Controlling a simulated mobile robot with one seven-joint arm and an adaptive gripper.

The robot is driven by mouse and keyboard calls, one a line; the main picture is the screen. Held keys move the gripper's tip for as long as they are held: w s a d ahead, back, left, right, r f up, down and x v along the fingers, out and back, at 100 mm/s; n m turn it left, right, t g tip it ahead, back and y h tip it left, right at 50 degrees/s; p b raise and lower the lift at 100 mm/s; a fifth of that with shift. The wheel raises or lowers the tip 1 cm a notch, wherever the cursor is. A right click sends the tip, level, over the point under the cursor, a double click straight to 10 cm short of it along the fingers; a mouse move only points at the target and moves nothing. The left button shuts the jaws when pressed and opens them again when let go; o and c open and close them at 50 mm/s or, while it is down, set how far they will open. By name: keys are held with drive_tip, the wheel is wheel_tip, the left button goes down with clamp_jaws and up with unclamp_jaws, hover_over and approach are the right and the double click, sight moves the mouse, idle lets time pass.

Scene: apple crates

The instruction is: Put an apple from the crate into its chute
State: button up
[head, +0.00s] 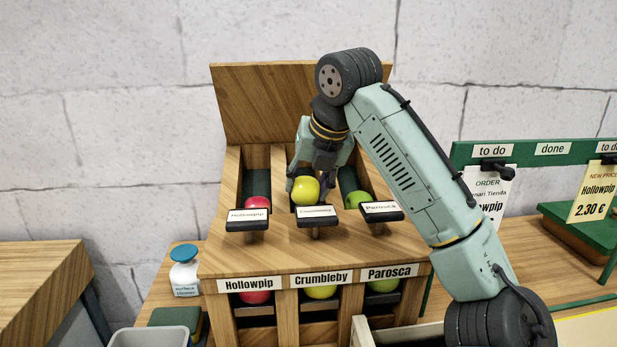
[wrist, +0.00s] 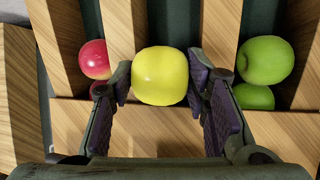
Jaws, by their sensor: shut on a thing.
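A yellow apple (head: 305,191) is at the middle chute (head: 281,165), whose lower label reads Crumbleby (head: 320,279). My gripper (head: 312,178) reaches down from above and is shut on this apple. In the wrist view the yellow apple (wrist: 160,76) sits between the two fingertips of my gripper (wrist: 160,84), above the middle channel. Whether the apple touches the chute floor cannot be told. A red apple (head: 257,203) lies in the left chute, Hollowpip, and a green apple (head: 357,200) in the right chute, Parosca. The crate's pale rim (head: 405,335) shows only partly at the bottom.
Wooden dividers (wrist: 113,38) stand on both sides of the middle channel. Small label plates (head: 317,215) stand at the chute fronts. A white jar with blue lid (head: 185,272) and a grey bin (head: 150,337) are at left. A green order rail (head: 552,149) is at right.

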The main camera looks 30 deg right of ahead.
sight(312, 201)
drive_tip(key=shift+s+d+f+g, duration=0.15)
drive_tip(key=shift+f+g, duration=0.15)
drive_tip(key=shift+f, duration=0.7)
drive_tip(key=shift+s+d+f+g, duration=0.15)
drive_tip(key=shift+f+g, duration=0.15)
drive_tip(key=shift+f, duration=0.65)
drive_tip(key=o, duration=0.9)
drive_tip(key=shift+o, duration=1.2)
drive_tip(key=shift+w+f, duration=0.3)
drive_tip(key=shift+w, duration=0.1)
drive_tip(key=shift+o, duration=0.7)
drive_tip(key=shift+w+d, duration=0.15)
drive_tip(key=shift+d, duration=0.05)
drive_tip(key=shift+s+d+r, duration=0.1)
drive_tip(key=shift+s+r, duration=0.15)
drive_tip(key=shift+r, duration=0.1)
drive_tip(key=a+v, duration=0.1)
drive_tip(key=v, duration=1.1)
drive_tip(key=shift+w+r+p, duration=0.25)
drive_tip(key=shift+w+p, duration=0.05)
drive_tip(key=shift+w, duration=0.05)
drive_tip(key=shift+a+f, duration=0.1)
